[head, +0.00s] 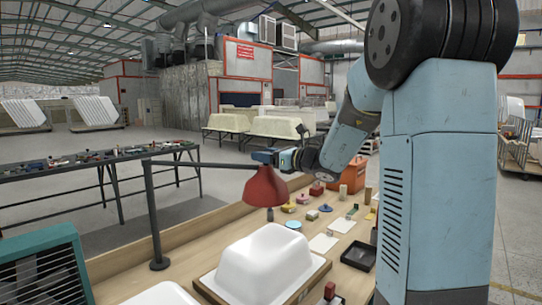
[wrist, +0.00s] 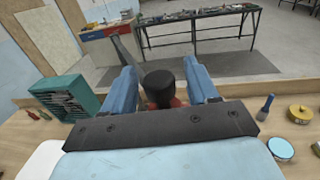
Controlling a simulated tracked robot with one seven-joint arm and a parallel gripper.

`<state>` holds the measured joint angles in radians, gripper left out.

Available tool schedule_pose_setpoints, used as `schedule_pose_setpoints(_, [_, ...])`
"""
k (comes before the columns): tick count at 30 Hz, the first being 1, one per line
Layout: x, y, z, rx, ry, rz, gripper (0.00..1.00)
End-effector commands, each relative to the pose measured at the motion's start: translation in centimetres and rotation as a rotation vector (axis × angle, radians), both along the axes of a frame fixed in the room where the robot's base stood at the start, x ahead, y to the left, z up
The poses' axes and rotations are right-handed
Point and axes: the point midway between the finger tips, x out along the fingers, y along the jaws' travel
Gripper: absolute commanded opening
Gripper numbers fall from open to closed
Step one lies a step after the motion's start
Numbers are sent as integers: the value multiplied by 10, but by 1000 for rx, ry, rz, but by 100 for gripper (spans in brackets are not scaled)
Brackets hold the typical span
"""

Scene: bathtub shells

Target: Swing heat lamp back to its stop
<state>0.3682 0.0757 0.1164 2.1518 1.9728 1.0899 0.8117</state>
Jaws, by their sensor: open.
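The heat lamp has a red cone shade (head: 266,188), which hangs from a thin dark horizontal arm (head: 205,164) on an upright black post (head: 153,215). My gripper (head: 265,157) is at the top of the shade. In the wrist view, the lamp's black cap (wrist: 158,82) stands between the two blue fingers of my gripper (wrist: 159,70). The fingers are open, with a gap visible on both sides of the cap. A little red of the shade shows below the cap. I cannot make out the lamp's stop in either view.
A white tub shell (head: 268,260) on a wooden board sits in front of the lamp. A teal louvred box (head: 45,268) is at the near left. Small blocks, discs and a black tray (head: 359,256) lie on the bench at right. A tool table (head: 100,158) stands behind.

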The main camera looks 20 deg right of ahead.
Motion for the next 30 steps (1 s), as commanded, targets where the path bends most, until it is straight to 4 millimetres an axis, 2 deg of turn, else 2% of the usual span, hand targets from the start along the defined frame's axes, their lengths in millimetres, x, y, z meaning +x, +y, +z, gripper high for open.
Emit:
schedule_pose_setpoints(10, [2, 1, 0, 0, 0, -1, 57])
schedule_pose_setpoints(27, [2, 0, 0, 0, 0, -2, 2])
schedule_pose_setpoints(30, [2, 0, 0, 0, 0, -2, 0])
